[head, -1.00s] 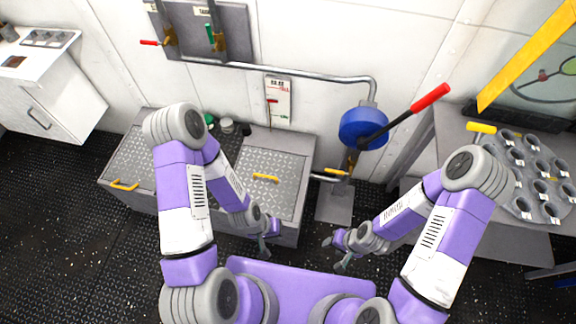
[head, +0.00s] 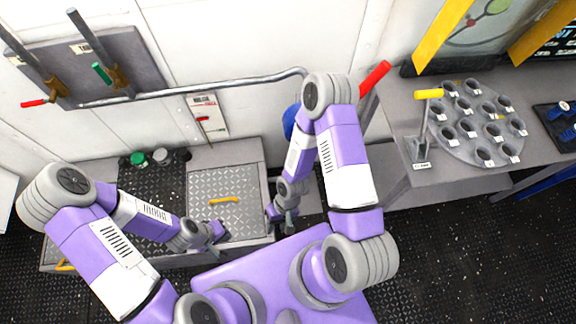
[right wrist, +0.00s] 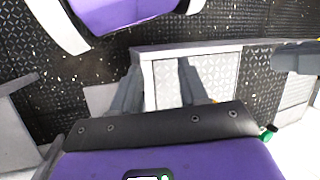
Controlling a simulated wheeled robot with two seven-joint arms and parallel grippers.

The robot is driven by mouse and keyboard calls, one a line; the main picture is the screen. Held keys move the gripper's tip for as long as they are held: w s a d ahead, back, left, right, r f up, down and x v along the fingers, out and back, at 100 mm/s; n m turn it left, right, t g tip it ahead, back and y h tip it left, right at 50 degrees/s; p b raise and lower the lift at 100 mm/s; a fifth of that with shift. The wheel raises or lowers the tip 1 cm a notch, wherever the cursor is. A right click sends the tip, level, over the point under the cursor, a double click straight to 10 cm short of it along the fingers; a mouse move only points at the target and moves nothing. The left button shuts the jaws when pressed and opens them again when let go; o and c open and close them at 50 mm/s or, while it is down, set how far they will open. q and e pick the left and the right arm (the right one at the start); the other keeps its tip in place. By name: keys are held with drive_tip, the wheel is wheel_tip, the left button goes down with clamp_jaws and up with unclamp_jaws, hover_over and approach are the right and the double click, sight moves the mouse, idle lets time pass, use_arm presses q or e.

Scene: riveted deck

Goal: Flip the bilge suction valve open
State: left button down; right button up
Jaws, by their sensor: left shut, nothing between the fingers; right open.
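A grey valve panel (head: 135,60) on the back wall carries a lever with a red grip (head: 35,103) and a lever with a green grip (head: 101,73). I cannot read which label names the bilge suction valve. A pipe (head: 225,86) runs right from the panel to a blue pump body (head: 290,122), mostly hidden behind my right arm; its long red handle (head: 374,78) sticks up. My left gripper (head: 217,240) is shut and empty, low in front of the deck box. My right gripper (head: 283,224) is open beside the box's right edge; its spread fingers (right wrist: 158,85) show in the right wrist view.
A deck box with a tread-plate lid (head: 240,188) and yellow handle (head: 224,200) stands below the panel. A bench (head: 395,115) at right holds a round grey plate of cups (head: 470,130) and a yellow-gripped lever (head: 428,94). Dark floor (head: 440,260) is open at right.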

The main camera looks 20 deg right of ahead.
drive_tip(key=s+d+f+n+g+h+b, duration=0.2)
drive_tip(key=s+f+n+g+h+b, duration=0.15)
drive_tip(key=f, duration=0.45)
drive_tip(key=w+d+f+n+t+h+b, duration=0.35)
drive_tip(key=w+d+f+h, duration=0.3)
drive_tip(key=d+h, duration=0.3)
drive_tip(key=w+a+n+t+h+b, duration=0.2)
drive_tip(key=w+t+h+b, duration=0.25)
drive_tip(key=w+t, duration=0.85)
drive_tip(key=w+d+g, duration=0.1)
drive_tip(key=w+d, duration=0.2)
drive_tip(key=w+d+g+h, duration=0.1)
drive_tip(key=w+d, duration=0.1)
drive_tip(key=w, duration=0.1)
drive_tip(key=shift+d+b, duration=0.35)
drive_tip(key=shift+d, duration=0.05)
clamp_jaws()
